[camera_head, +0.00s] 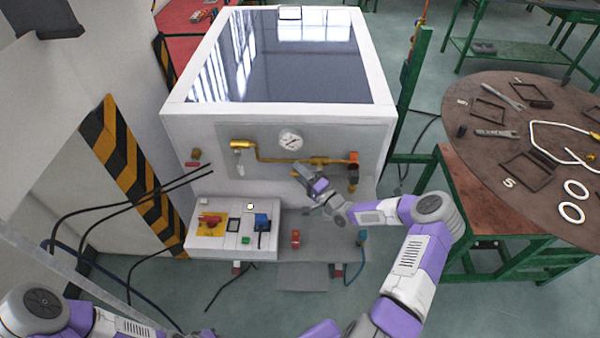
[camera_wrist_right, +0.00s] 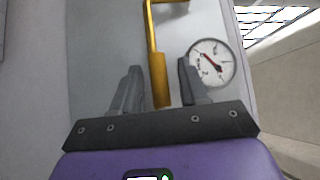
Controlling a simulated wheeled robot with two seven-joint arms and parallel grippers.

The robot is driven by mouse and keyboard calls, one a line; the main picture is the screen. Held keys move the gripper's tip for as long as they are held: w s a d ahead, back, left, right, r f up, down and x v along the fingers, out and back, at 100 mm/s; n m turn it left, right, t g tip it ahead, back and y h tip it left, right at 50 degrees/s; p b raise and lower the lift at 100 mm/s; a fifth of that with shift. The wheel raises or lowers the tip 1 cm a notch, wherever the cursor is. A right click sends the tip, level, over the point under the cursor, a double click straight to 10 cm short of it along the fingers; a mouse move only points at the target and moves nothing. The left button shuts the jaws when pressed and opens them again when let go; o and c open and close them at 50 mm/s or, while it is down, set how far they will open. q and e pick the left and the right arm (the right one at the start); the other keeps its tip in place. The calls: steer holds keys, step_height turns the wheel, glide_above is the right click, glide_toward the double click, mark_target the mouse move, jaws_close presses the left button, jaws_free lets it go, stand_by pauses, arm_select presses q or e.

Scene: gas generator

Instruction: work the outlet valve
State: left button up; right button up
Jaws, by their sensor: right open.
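The machine's front panel (camera_head: 225,175) carries a yellow pipe (camera_head: 285,160) with valve fittings. An orange and dark fitting (camera_head: 353,160) sits at the pipe's right end, and a brass fitting (camera_head: 240,145) at its left end. I cannot tell for sure which is the outlet valve. My right gripper (camera_head: 301,181) is in front of the panel, below the pipe, and hides part of it. In the right wrist view its fingers (camera_wrist_right: 158,90) are open, and the yellow pipe (camera_wrist_right: 157,60) shows between them, seemingly beyond the tips. My left gripper is out of view.
A pressure gauge (camera_head: 291,141) is above the pipe; it also shows in the right wrist view (camera_wrist_right: 210,63). A control box (camera_head: 230,240) with a red switch is lower left. A round brown table (camera_head: 470,150) with tools stands at the right. Black cables hang at the left.

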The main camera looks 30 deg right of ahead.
steer(key=shift+c, duration=0.2)
jaws_close()
